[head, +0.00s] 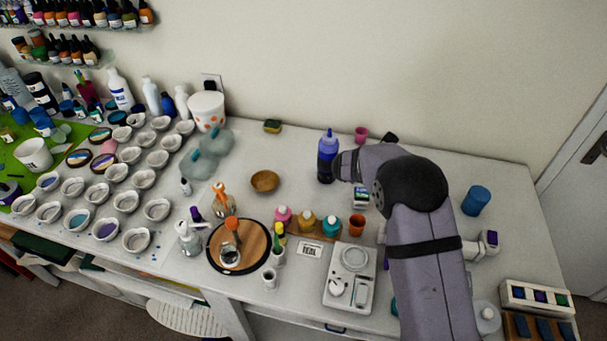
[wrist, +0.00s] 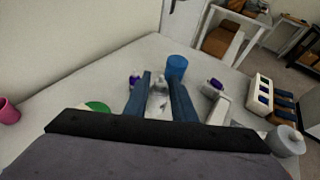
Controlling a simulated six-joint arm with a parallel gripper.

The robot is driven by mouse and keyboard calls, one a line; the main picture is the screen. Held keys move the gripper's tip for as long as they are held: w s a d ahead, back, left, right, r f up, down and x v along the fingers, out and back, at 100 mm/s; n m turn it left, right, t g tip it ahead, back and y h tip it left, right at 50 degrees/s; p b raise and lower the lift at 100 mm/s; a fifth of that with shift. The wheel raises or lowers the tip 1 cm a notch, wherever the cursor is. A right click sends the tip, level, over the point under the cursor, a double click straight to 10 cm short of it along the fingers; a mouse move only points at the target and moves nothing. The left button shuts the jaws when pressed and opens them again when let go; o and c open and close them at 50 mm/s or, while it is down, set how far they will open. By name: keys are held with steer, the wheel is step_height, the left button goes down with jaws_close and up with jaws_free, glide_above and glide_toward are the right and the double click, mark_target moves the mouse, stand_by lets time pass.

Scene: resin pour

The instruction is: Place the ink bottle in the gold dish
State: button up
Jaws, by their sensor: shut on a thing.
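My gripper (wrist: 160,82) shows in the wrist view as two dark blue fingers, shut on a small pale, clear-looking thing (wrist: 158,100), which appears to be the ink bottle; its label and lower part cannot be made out. In the head view my own arm hides the fingers and the held thing. The gold dish, a small round gold-brown bowl (head: 265,181), stands empty on the white table left of my arm, well apart from the gripper. It is not in the wrist view.
A blue bottle (head: 327,157) and pink cup (head: 361,134) stand near my arm. A blue cylinder (head: 476,200) stands to its right. A round board (head: 239,246), colored bottles and a scale (head: 349,278) lie in front. The table behind the bowl is fairly clear.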

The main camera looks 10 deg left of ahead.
steer(key=w+a+r+n+t+y+b, duration=0.2)
steer(key=w+a+n+y, duration=0.2)
steer(key=a, duration=0.5)
steer(key=w+a+r+n+t+y+b, duration=0.25)
steer(key=w+a+n+y, duration=0.2)
steer(key=a, duration=0.35)
steer(key=w+a+r+n+t+y+b, duration=0.25)
steer(key=a+n+y, duration=0.25)
steer(key=a, duration=0.4)
steer(key=n+g+y+b, duration=0.5)
steer(key=n+y+b, duration=0.3)
glide_above(265, 185)
step_height(265, 185, down, 6)
steer(key=shift+w+f+b, duration=0.1)
steer(key=shift+f+b, duration=2.35)
steer(key=shift+f, duration=2.55)
steer(key=shift+f, duration=0.1)
steer(key=o, duration=1)
